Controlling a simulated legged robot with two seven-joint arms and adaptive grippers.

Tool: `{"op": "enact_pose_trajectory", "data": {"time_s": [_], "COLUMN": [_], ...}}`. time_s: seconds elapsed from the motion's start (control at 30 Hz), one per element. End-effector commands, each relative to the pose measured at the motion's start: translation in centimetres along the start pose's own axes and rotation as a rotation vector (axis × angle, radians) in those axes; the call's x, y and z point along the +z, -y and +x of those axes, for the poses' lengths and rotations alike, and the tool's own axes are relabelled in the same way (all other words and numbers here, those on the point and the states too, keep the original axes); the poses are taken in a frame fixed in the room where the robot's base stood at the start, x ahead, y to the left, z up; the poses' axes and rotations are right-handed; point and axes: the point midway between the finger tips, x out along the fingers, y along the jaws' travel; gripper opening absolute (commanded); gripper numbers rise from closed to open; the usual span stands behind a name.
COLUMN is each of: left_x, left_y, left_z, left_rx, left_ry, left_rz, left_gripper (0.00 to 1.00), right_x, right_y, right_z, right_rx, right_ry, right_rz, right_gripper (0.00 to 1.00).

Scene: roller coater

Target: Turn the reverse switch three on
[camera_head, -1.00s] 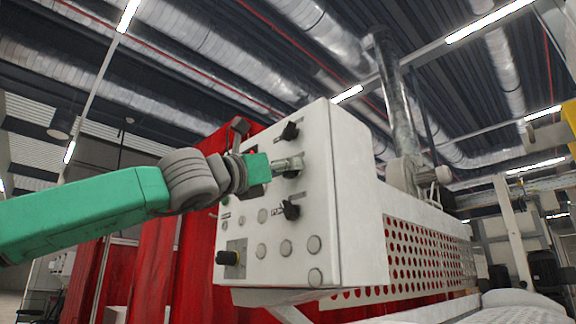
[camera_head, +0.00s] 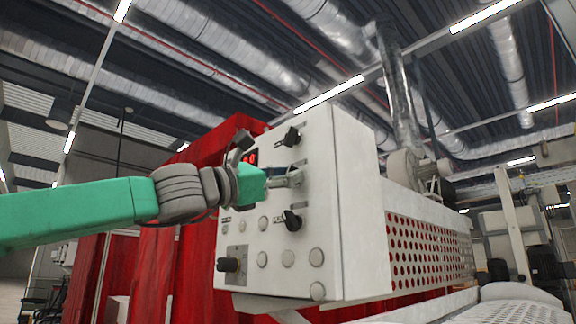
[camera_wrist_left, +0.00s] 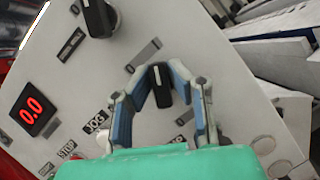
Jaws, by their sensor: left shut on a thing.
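A white control box (camera_head: 352,200) carries several black rotary switches on its front. The upper switch (camera_head: 291,137) and the lower switch (camera_head: 292,220) show clear of my arm; the upper one is turned to a slant. My left gripper (camera_head: 296,178) is at the middle switch, which it mostly hides in the head view. In the left wrist view, the fingers of the left gripper (camera_wrist_left: 160,72) are closed around this black middle switch (camera_wrist_left: 160,88), with its knob upright between the tips. Which switch is number three cannot be read. My right gripper is not in view.
A red digital display (camera_wrist_left: 32,109) reads 0.0 beside the switches. Another black switch (camera_wrist_left: 98,17) sits above left in the wrist view. Round buttons (camera_head: 288,258) and a protruding black knob (camera_head: 229,265) line the lower panel. A perforated guard (camera_head: 430,250) extends right.

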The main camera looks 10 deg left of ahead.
Motion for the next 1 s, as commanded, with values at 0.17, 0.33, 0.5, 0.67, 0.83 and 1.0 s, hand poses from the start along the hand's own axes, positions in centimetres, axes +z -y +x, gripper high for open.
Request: {"op": "enact_pose_trajectory", "data": {"time_s": [0.17,0.33,0.5,0.67,0.83,1.0], "left_x": [0.3,0.3,0.3,0.3,0.2,0.1], "left_y": [-0.5,-0.5,-0.3,-0.2,-0.3,-0.4], "left_z": [-0.1,-0.2,-0.2,-0.3,-2.1,-5.7], "left_rx": [0.009,0.01,0.006,0.004,0.005,0.006], "left_ry": [0.005,0.004,0.003,0.003,0.004,0.004], "left_rz": [0.008,0.007,0.006,0.005,0.004,0.004], "left_gripper": [0.0,0.34,0.34,0.34,0.34,0.34], "right_x": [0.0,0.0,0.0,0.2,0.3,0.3], "right_y": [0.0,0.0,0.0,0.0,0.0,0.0], "right_z": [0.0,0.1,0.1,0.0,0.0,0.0], "right_rx": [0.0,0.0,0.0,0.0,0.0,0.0], "right_ry": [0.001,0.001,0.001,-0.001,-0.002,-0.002], "right_rz": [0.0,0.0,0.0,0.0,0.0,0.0], "right_gripper": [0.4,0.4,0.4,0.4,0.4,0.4]}}
